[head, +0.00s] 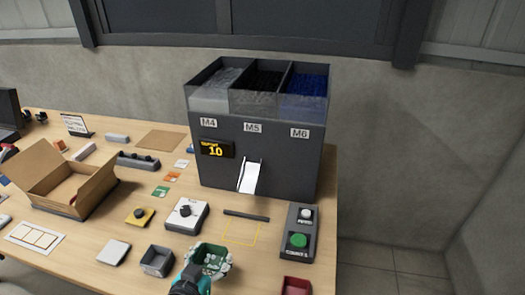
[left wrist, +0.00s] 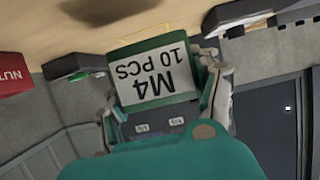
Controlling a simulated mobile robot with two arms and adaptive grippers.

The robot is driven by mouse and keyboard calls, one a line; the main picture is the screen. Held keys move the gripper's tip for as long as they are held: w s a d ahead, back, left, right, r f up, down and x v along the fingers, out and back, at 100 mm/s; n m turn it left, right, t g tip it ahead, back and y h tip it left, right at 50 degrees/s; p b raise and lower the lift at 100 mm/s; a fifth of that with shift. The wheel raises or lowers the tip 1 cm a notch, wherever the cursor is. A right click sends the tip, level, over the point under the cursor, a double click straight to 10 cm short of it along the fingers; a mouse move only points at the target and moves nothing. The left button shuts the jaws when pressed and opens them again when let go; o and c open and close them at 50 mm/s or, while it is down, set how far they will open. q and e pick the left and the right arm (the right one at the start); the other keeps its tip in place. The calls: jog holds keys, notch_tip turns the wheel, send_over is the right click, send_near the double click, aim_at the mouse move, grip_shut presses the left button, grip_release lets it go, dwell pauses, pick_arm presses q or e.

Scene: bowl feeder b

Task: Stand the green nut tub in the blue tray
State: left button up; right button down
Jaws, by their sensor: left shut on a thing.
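The green nut tub (head: 213,262) is at the front middle of the head view, with small pale pieces visible inside. In the left wrist view the tub (left wrist: 152,50) shows a label reading "M4 10 PCS", upside down in the picture. My left gripper (head: 209,259) is shut on the tub, with one finger on either side of it; its fingers also show in the left wrist view (left wrist: 163,88). Whether the tub touches the table is hard to tell. I see no blue tray in either view. My right gripper is not in view.
A grey bin (head: 157,261) stands close left of the tub, and a red bin (head: 295,286) is at the front right. Behind are the feeder (head: 262,158) with its chute (head: 250,176), and a button box (head: 299,232). An open cardboard box (head: 62,183) stands left.

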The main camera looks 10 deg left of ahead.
aim_at(220, 259)
pick_arm(q)
notch_tip(220, 259, up, 11)
jog(key=w+d, duration=0.1)
jog(key=w, duration=0.1)
